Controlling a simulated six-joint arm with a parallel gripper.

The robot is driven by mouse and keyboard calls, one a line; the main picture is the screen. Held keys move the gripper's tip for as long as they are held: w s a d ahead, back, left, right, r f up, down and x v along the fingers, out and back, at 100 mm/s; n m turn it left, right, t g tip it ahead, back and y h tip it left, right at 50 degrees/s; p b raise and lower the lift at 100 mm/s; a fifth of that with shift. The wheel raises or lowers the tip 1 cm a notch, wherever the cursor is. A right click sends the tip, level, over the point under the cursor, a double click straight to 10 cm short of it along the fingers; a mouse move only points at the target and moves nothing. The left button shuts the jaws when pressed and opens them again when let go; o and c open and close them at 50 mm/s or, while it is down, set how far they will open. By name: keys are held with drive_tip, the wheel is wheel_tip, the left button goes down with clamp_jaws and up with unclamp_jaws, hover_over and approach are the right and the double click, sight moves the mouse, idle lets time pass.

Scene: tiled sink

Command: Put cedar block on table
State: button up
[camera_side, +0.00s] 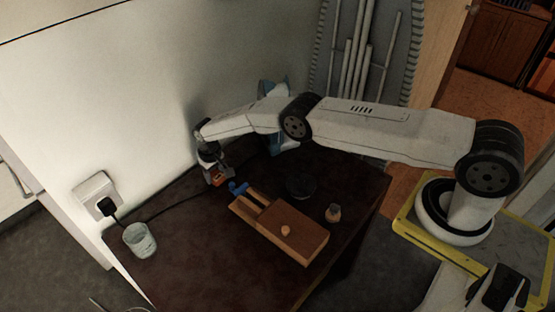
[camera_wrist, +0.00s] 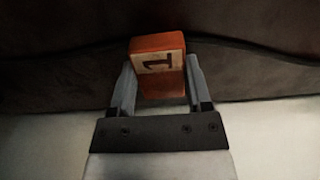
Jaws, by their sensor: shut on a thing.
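The cedar block is a small reddish-orange wooden block (camera_wrist: 158,66) with a dark mark on a paler face, seen in the wrist view. My gripper (camera_wrist: 158,85) has its two grey fingers shut on the block's sides. In the side view my gripper (camera_side: 217,180) points down near the wall, at the far edge of the dark brown table (camera_side: 190,240), with the orange block (camera_side: 218,181) low between its fingers. I cannot tell whether the block touches the table.
A wooden box (camera_side: 293,232) with a blue item (camera_side: 238,187) at its end stands just right of my gripper. A dark round dish (camera_side: 301,186), a small jar (camera_side: 333,213) and a glass cup (camera_side: 139,239) stand on the table. A black cable (camera_side: 165,208) runs along the wall.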

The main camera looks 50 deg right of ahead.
sight(215, 175)
drive_tip(key=o, duration=1.3)
drive_tip(key=shift+c, duration=0.2)
wheel_tip(215, 175, up, 12)
drive_tip(key=shift+r, duration=0.2)
idle(0.4)
